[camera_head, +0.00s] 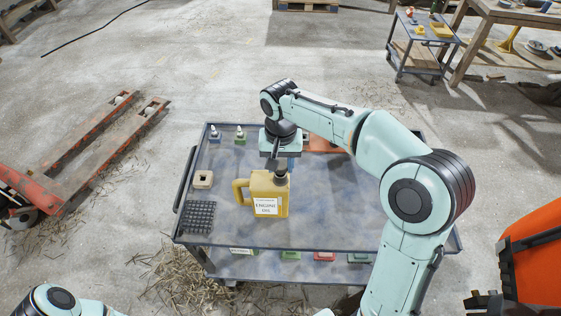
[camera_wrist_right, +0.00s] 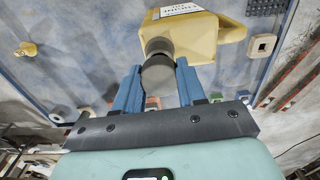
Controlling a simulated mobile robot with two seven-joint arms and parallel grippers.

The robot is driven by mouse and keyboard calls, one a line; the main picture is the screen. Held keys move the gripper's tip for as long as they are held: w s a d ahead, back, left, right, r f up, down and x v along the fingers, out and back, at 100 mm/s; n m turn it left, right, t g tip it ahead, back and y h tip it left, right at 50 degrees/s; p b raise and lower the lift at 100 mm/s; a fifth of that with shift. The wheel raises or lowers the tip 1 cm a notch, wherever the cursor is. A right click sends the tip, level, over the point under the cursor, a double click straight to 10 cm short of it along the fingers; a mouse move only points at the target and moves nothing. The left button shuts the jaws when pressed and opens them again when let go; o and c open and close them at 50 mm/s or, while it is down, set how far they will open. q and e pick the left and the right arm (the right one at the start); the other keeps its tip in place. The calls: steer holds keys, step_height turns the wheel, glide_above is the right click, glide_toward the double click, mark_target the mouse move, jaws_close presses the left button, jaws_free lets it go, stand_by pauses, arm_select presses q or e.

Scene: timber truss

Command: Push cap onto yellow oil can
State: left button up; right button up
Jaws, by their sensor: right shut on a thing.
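The yellow oil can (camera_head: 270,192) stands upright on the cart top, its white label facing me and its handle on the left. It also shows in the right wrist view (camera_wrist_right: 195,40). My right gripper (camera_head: 281,166) is above the can's spout, fingers pointing down. In the wrist view its two blue fingers (camera_wrist_right: 158,68) are shut on the dark grey cap (camera_wrist_right: 157,77). The cap is lined up with the can's dark neck (camera_wrist_right: 159,46) and looks in contact with it; I cannot tell how far it is seated. My left gripper is out of view.
The blue-grey cart top (camera_head: 330,215) also holds a black grid mat (camera_head: 199,217), a beige block (camera_head: 203,179) and small bottles (camera_head: 240,135) at the back left. The cart top right of the can looks clear. An orange pallet jack (camera_head: 75,160) stands at left.

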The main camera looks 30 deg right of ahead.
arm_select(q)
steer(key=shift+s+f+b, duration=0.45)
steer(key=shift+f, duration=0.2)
arm_select(e)
steer(key=shift+f, duration=1)
steer(key=o, duration=1.1)
steer(key=shift+o, duration=0.2)
steer(key=shift+r+p, duration=1.7)
steer(key=shift+r, duration=1.35)
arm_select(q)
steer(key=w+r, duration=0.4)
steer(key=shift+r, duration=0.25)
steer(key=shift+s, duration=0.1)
arm_select(e)
steer(key=shift+f, duration=0.1)
